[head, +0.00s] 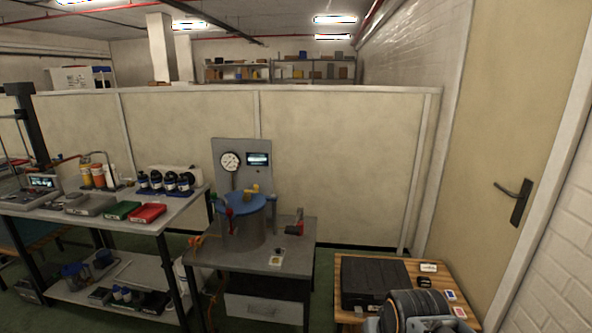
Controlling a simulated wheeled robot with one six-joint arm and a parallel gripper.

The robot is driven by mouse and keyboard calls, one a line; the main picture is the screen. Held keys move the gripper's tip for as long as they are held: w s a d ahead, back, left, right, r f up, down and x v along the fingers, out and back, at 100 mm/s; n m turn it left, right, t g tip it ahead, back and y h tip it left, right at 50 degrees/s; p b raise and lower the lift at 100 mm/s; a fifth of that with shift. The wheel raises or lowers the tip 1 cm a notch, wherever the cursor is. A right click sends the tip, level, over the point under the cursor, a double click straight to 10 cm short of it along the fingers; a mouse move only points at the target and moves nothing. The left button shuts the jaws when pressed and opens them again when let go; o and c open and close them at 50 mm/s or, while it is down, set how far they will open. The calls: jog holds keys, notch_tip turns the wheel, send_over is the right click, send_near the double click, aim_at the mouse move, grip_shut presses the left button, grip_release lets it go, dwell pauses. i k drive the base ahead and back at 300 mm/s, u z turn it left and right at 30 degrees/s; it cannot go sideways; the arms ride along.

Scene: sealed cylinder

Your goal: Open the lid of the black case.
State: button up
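The black case (374,277) lies flat on a small wooden table (345,317) at the lower right. Its lid looks shut; the top is a plain dark panel. A grey rounded part of my own arm covers the case's near right corner and part of the table. My gripper's fingers do not show, so where they are relative to the case cannot be seen. Latches or a handle on the case cannot be made out.
A door (525,150) stands at the right. A metal bench (275,257) with a blue-lidded cylinder (242,228) stands left of the table. A partition (340,160) runs behind.

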aim_at(370, 279)
jog(key=u, duration=0.1)
jog(key=i, duration=1.1)
jog(key=z, duration=0.6)
